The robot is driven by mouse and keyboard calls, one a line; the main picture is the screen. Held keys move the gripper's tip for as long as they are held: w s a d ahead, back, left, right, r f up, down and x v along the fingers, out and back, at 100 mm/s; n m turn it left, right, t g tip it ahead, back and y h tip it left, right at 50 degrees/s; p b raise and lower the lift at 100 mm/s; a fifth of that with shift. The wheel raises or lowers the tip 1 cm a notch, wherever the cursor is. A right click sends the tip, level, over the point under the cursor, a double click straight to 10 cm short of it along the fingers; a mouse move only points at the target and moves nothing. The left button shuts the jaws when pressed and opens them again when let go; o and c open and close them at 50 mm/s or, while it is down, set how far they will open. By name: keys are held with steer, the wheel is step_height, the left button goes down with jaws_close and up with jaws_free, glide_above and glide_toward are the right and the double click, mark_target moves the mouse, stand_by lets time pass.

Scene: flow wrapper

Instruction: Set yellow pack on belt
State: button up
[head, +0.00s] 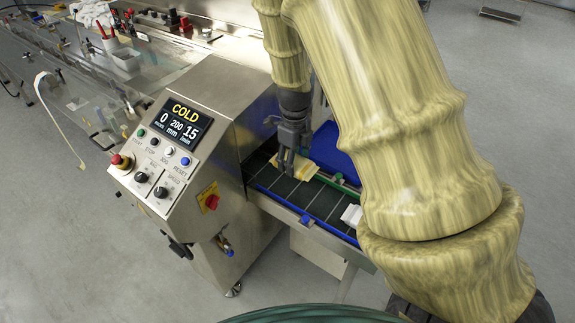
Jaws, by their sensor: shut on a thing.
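My gripper (287,168) points down over the belt and is shut on the yellow pack (303,170), a flat pale-yellow piece. The pack is at or just above the dark belt (289,188); I cannot tell whether it touches. The gripper's fingers hide part of the pack. The belt has crosswise flights and runs between a blue side rail (282,200) and a green far rail. Its right end is hidden behind my arm.
A white pack (351,214) lies farther right on the belt, partly hidden by my arm. A blue bin (331,150) stands behind the belt. The steel machine cabinet (232,110) with a control panel reading COLD is left of the belt.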

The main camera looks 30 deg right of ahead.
mark_target(291, 186)
steer(key=shift+w+d+f+b, duration=0.1)
steer(key=shift+w+f+b, duration=0.15)
steer(key=shift+f, duration=0.25)
steer(key=shift+w+f+b, duration=0.15)
steer(key=shift+f+b, duration=0.1)
steer(key=shift+f, duration=0.25)
steer(key=shift+f, duration=0.1)
step_height(291, 186, down, 6)
steer(key=b, duration=0.6)
steer(key=shift+f+p, duration=0.15)
steer(key=shift+p, duration=0.15)
steer(key=shift+f, duration=0.2)
steer(key=o, duration=1.1)
